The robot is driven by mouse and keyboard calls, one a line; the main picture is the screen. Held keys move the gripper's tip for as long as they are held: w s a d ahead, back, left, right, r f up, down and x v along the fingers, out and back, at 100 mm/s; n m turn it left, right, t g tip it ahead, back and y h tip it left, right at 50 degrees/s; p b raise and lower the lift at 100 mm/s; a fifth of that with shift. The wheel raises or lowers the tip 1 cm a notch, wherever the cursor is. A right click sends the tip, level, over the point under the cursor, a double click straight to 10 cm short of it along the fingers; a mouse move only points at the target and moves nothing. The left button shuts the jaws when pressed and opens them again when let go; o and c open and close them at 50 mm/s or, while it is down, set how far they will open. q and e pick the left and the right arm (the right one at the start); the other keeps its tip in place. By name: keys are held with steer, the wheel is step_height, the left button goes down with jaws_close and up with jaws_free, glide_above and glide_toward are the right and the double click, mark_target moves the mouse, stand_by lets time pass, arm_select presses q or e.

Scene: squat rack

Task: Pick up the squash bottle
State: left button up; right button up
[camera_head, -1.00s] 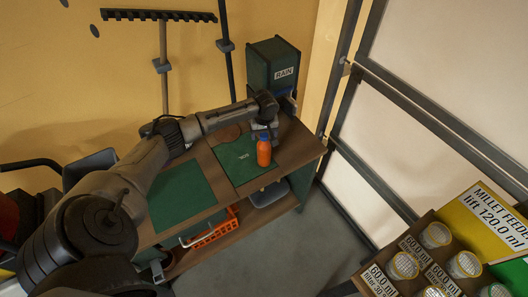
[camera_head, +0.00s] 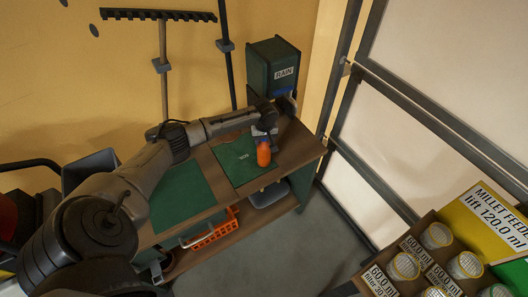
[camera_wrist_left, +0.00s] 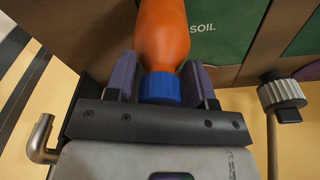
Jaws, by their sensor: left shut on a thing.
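The squash bottle is an orange bottle (camera_head: 263,155) with a blue cap. It stands on the green mat with white lettering at the right part of the wooden bench. My left gripper (camera_head: 265,136) is at the bottle's top and hides its cap in the head view. In the left wrist view the orange body (camera_wrist_left: 162,35) and blue cap (camera_wrist_left: 160,88) lie between the two purple-padded fingers (camera_wrist_left: 160,72). The gripper is shut on the bottle near its cap. Whether the bottle has left the mat cannot be told. My right gripper is not in view.
A dark green box marked RAIN (camera_head: 274,66) stands behind the bench. Another green mat (camera_head: 180,195) lies to the left. An orange basket (camera_head: 214,230) is below the bench top. A tray of labelled cups (camera_head: 436,236) is at lower right.

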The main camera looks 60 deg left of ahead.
arm_select(q)
steer(key=c, duration=0.6)
steer(key=shift+o, duration=0.2)
